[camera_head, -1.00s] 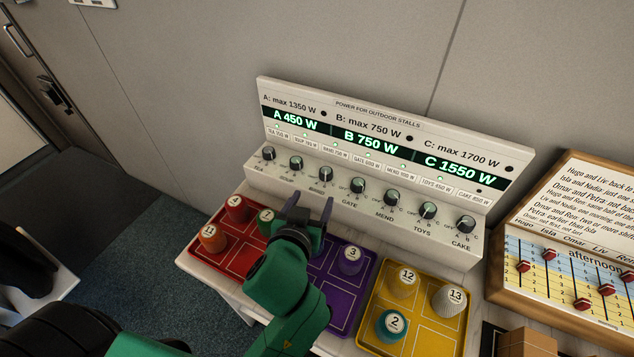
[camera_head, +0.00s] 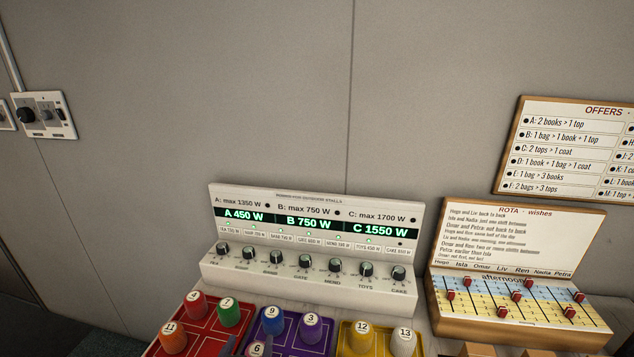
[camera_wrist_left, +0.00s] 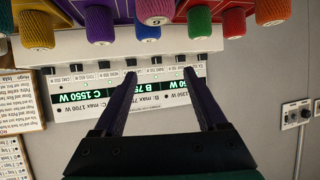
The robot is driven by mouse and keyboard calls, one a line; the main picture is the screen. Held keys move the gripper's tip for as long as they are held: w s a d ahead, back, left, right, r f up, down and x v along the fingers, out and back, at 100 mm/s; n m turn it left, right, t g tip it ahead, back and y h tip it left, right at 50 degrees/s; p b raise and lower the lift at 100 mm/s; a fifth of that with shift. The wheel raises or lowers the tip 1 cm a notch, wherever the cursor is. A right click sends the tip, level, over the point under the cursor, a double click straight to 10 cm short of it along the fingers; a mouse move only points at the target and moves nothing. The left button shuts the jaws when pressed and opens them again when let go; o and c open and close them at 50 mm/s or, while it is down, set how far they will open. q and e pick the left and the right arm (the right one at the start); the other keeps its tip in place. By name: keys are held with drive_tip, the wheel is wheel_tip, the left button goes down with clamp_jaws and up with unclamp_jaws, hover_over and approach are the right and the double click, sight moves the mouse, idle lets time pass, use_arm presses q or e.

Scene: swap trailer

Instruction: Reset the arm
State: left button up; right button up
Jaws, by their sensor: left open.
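The white power panel (camera_head: 310,285) stands against the wall with a row of dark knobs. The band knob (camera_head: 276,256) is third from the left; its pointer is too small to read. The displays show A 450 W, B 750 W (camera_head: 305,224) and C 1550 W. My left gripper (camera_head: 247,343) is at the bottom edge of the head view, in front of the panel, mostly cut off. In the upside-down left wrist view its open, empty fingers (camera_wrist_left: 160,73) point at the panel, with the band knob (camera_wrist_left: 160,62) between the tips, apart from them. My right gripper is not seen.
Numbered pegs stand in a red tray (camera_head: 209,330), a purple tray and a yellow tray in front of the panel. A wooden rota board with sliders (camera_head: 470,326) stands to the right. An offers board (camera_head: 508,150) and a switch plate (camera_head: 60,102) are on the wall.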

use_arm(q)
drive_tip(key=a+f+g, duration=0.1)
drive_tip(key=f, duration=0.1)
drive_tip(key=s+a+f+g, duration=0.1)
drive_tip(key=a+f, duration=0.1)
drive_tip(key=a+f+g, duration=0.1)
drive_tip(key=a+f, duration=0.1)
drive_tip(key=shift+s+a+f+y, duration=0.1)
drive_tip(key=shift+s+a+y, duration=0.1)
drive_tip(key=shift+y, duration=0.2)
drive_tip(key=s+a+f+m+g+h, duration=0.2)
drive_tip(key=s+a+f+g, duration=0.35)
drive_tip(key=s+f, duration=0.3)
drive_tip(key=s+f+g, duration=0.1)
drive_tip(key=s+f, duration=0.1)
drive_tip(key=f, duration=1)
drive_tip(key=s+f+g, duration=0.1)
drive_tip(key=s+f, duration=0.1)
drive_tip(key=f, duration=0.9)
drive_tip(key=s+a+f+g, duration=0.1)
drive_tip(key=s+a+f, duration=0.1)
drive_tip(key=s+f, duration=1)
drive_tip(key=s, duration=0.4)
drive_tip(key=shift+a+f+m+y, duration=0.25)
drive_tip(key=shift+f+m+y, duration=0.05)
drive_tip(key=shift+f+m, duration=0.1)
drive_tip(key=shift+s+a, duration=0.1)
